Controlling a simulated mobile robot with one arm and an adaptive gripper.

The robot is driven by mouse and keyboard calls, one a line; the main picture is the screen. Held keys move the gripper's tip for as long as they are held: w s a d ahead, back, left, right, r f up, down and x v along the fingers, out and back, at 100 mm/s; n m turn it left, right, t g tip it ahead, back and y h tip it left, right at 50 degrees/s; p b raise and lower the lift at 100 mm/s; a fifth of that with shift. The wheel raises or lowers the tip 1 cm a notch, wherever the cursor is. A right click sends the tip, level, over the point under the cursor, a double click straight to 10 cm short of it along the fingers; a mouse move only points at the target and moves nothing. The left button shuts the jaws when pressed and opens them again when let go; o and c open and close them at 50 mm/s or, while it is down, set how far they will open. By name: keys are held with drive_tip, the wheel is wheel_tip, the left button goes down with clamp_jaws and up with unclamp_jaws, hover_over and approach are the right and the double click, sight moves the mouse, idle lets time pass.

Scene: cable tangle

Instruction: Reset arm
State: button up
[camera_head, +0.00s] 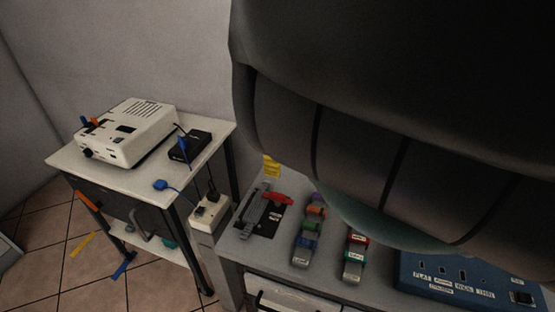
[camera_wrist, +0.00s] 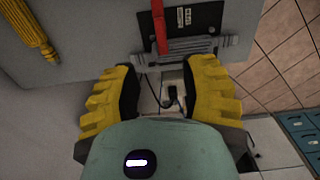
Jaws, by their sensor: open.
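My gripper (camera_wrist: 162,72) shows in the wrist view with its two ribbed yellow fingers spread apart. Nothing is held between them. Beyond the gap, a black plug and cable (camera_wrist: 172,95) sit on a pale power strip, which also shows in the head view (camera_head: 210,213). Just past the fingertips is a grey clamp fixture with a red handle (camera_wrist: 160,27). The same fixture lies on the grey bench in the head view (camera_head: 262,215). A large dark part of my arm hides much of the head view's right side. A small yellow ribbed piece (camera_head: 271,166) shows below it; I cannot tell what it is.
A white box device (camera_head: 127,132) and a black box with a blue plug (camera_head: 190,146) stand on the left cart. A yellow handle (camera_wrist: 30,30) lies left in the wrist view.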

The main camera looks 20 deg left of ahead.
drive_tip(key=shift+r, duration=0.3)
